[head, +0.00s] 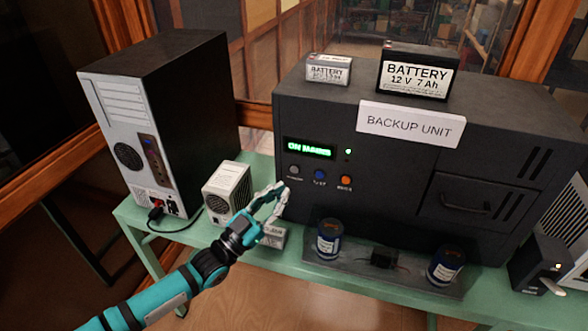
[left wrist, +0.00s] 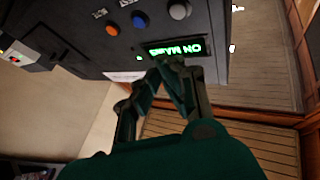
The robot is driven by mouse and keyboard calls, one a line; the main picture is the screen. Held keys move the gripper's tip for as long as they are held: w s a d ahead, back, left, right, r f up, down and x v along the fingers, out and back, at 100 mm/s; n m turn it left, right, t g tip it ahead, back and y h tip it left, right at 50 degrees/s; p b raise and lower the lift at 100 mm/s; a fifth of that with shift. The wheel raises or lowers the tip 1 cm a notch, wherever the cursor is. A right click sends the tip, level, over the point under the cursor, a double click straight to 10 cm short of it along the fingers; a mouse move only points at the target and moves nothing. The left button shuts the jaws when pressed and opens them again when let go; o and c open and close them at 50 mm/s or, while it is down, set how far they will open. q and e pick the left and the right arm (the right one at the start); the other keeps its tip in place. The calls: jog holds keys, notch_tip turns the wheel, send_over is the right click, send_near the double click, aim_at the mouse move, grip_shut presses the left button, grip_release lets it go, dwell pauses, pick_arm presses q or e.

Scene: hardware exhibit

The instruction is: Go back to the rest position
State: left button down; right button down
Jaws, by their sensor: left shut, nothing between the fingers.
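My left gripper (head: 278,188) is shut and empty, in front of the dark backup unit (head: 400,207), near the lower left of its panel. In the left wrist view its fingertips (left wrist: 168,62) meet below the lit green display (left wrist: 176,48). I cannot tell whether they touch the unit. In the head view the display (head: 309,148) seems to read "ON MAINS". Grey, blue and orange buttons (head: 320,174) sit below it. My right gripper is not in view.
A computer tower (head: 160,120) and a small white vented box (head: 227,190) stand left on the green bench (head: 335,280). Two batteries (head: 413,75) (head: 328,70) sit on the unit. Open floor lies before the bench.

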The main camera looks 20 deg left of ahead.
pick_arm(q)
jog(key=s+d+f+n+g+y, duration=0.1)
jog(key=s+d+f+g+y, duration=0.25)
jog(key=f, duration=0.25)
jog(key=s+d+f+n+g+y, duration=0.2)
jog(key=s+d+f+g, duration=0.1)
jog(key=s+f, duration=0.2)
jog(key=s+a+f+n+g+y, duration=0.25)
jog(key=s+a+g, duration=0.25)
jog(key=s, duration=0.6)
jog(key=s+a+f+n+g+y, duration=0.1)
jog(key=s+a+f+g+y, duration=0.35)
jog(key=s, duration=0.55)
notch_tip(320, 180, down, 25)
jog(key=s+g, duration=0.1)
jog(key=s+a+f+g, duration=0.1)
jog(key=s+a+f, duration=0.1)
jog(key=s+f, duration=1.4)
jog(key=shift+a, duration=0.3)
